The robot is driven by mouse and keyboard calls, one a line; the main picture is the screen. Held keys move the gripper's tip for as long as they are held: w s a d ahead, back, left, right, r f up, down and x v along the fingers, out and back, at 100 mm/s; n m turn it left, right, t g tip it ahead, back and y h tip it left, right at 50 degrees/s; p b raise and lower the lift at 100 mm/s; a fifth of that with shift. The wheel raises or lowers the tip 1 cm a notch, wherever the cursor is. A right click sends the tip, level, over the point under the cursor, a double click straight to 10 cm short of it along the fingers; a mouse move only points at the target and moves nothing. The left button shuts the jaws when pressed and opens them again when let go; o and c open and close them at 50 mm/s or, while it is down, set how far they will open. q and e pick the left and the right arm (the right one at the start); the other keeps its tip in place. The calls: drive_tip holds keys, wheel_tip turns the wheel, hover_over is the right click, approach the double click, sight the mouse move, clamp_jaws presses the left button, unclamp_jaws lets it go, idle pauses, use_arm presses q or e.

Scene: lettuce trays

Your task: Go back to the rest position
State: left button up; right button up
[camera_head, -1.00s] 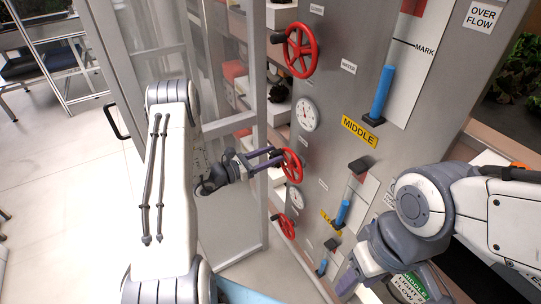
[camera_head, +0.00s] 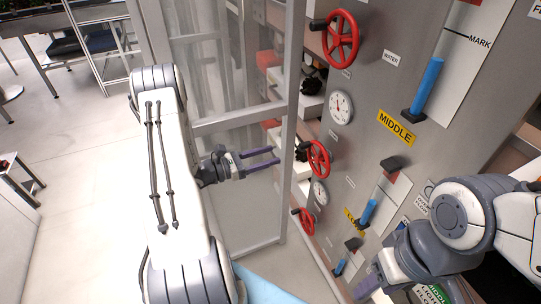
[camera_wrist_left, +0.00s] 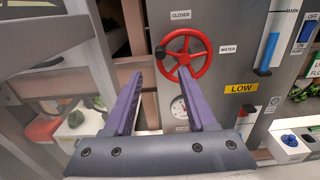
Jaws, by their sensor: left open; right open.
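My left gripper (camera_head: 275,157) is open and empty in the head view, in front of the glass-panelled frame and left of the middle red wheel (camera_head: 318,158), apart from it. In the left wrist view its two purple fingers are spread with nothing between them, and a red valve wheel (camera_wrist_left: 184,52) stands on the panel beyond them. My right gripper (camera_head: 371,283) is low at the right in the head view, in front of the panel's lower part. It is open, its fingertips partly hidden; I see nothing held in it.
The grey panel (camera_head: 395,75) carries red wheels, gauges, blue level tubes and a yellow MIDDLE sign (camera_head: 397,128). A metal-framed glass door (camera_head: 288,120) stands close to my left gripper. Pale floor (camera_head: 80,190) is open at the left.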

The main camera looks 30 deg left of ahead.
use_arm(q)
drive_tip(key=s+d+r+m+g+h, duration=0.1)
drive_tip(key=s+d+r+m+g, duration=0.25)
drive_tip(key=d, duration=0.35)
drive_tip(key=s+d+r+m+g+h+p, duration=0.1)
drive_tip(key=s+d+r+m+g, duration=0.1)
drive_tip(key=d+m+g, duration=0.4)
drive_tip(key=s+d+r+m+g+h, duration=0.1)
drive_tip(key=s+d+r+m+g, duration=0.2)
drive_tip(key=d, duration=0.5)
drive_tip(key=s+d+r+m+g+y+p, duration=0.1)
drive_tip(key=s+d+r+m+y, duration=0.1)
drive_tip(key=s+m+y, duration=0.4)
drive_tip(key=s+d+r+m+y+p, duration=0.1)
drive_tip(key=s+d+r+m+y, duration=0.1)
drive_tip(key=s+r+m+y, duration=0.2)
drive_tip(key=s+m+y, duration=0.3)
drive_tip(key=s+m, duration=0.5)
drive_tip(key=m, duration=0.5)
drive_tip(key=shift+s+d+g+p, duration=0.2)
drive_tip(key=shift+d+g+p, duration=0.15)
drive_tip(key=shift+r, duration=0.1)
